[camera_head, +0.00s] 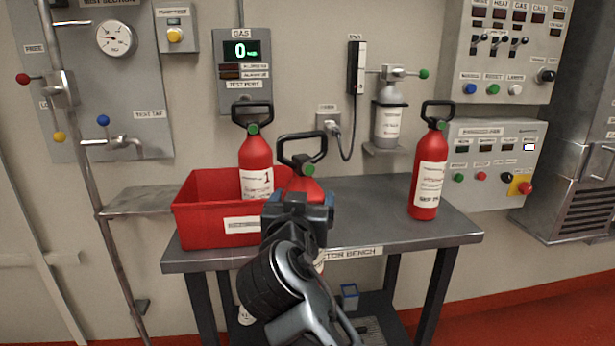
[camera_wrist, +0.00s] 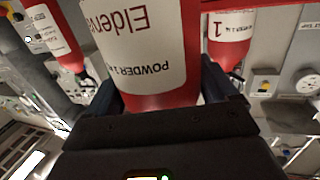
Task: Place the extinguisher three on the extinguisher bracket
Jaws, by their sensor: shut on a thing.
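My gripper (camera_head: 300,203) is shut on a red extinguisher (camera_head: 304,186) with a black loop handle, in front of the bench. The held extinguisher looks roughly upright; my arm hides most of its body. In the wrist view it fills the upper middle (camera_wrist: 150,45), upside down, its white label partly readable and its number out of sight. A second extinguisher, marked 1 (camera_head: 256,163), stands at the red bin. Another (camera_head: 428,175) stands on the bench at the right, its number too small to read. I cannot make out an extinguisher bracket.
The red bin (camera_head: 217,224) sits at the left of the grey bench (camera_head: 372,207). The bench top between the held extinguisher and the right one is clear. A grey bottle (camera_head: 388,122) sits on a wall holder. Control panels (camera_head: 494,157) and pipes line the wall.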

